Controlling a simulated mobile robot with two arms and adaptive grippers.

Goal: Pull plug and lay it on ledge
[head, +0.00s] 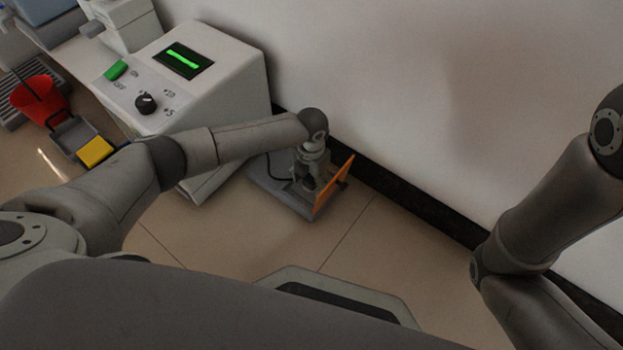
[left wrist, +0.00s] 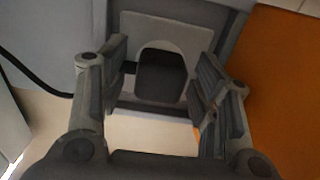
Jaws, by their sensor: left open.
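My left gripper (head: 308,182) is low beside the wall, over a grey stand. In the left wrist view its two fingers (left wrist: 157,68) are apart, one on each side of a dark block (left wrist: 161,77), which looks like the plug. The block sits in front of a light grey plate (left wrist: 190,36); neither finger is clearly touching it. In the head view the gripper hides the plug. The grey stand (head: 268,187) may be the ledge; I cannot tell for sure. My right arm is at the right, its gripper out of view.
An orange panel (head: 333,188) stands close to the gripper's right side and also shows in the left wrist view (left wrist: 285,85). A black cable (left wrist: 35,84) runs at the left. A white machine (head: 215,85) with a green display stands left. Floor in front is clear.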

